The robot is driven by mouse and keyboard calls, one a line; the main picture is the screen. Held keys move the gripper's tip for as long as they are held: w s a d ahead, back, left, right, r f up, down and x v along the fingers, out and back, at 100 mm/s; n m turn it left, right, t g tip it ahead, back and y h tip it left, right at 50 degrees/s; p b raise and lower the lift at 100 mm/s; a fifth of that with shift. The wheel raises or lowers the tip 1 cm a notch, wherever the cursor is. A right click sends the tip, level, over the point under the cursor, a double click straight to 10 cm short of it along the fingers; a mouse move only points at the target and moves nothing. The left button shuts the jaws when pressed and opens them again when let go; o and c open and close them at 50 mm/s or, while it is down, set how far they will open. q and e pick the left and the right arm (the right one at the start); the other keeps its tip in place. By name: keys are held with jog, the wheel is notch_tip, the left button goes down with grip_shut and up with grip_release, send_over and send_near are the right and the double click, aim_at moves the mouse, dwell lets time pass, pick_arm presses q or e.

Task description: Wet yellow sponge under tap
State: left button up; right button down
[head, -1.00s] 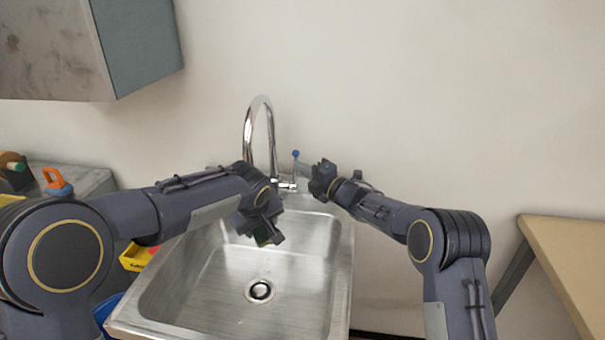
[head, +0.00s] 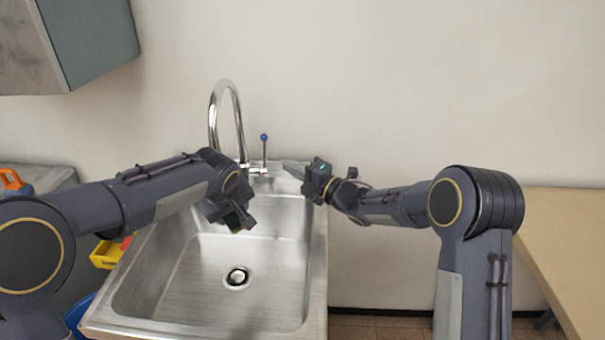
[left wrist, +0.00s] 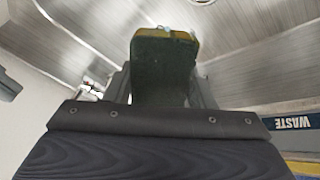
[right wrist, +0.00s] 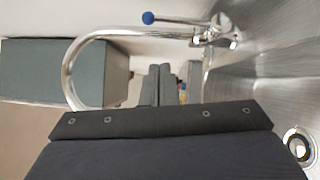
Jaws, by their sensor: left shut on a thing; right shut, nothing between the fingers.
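The sponge (left wrist: 165,62), dark green with a yellow edge, is between the fingers of my left gripper (head: 238,222) in the left wrist view. In the head view the hand mostly hides it. The left gripper is over the back left part of the sink basin, below and near the tap. The chrome tap (head: 226,105) arches up at the back of the sink. Its lever (head: 264,150) has a blue knob and stands upright. My right gripper (head: 293,169) is shut and empty, right of the lever and apart from it. No water stream is visible.
The steel sink (head: 316,270) has a drain (head: 237,278) in its floor. A yellow bin (head: 104,255) and a blue bin (head: 80,314) are at its left. A grey cabinet (head: 90,40) hangs upper left. A wooden table (head: 565,235) stands at right.

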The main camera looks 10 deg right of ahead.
jog(key=shift+v, duration=1.75)
pick_arm(q)
jog(key=shift+s, duration=0.1)
pick_arm(e)
jog(key=shift+a, duration=0.1)
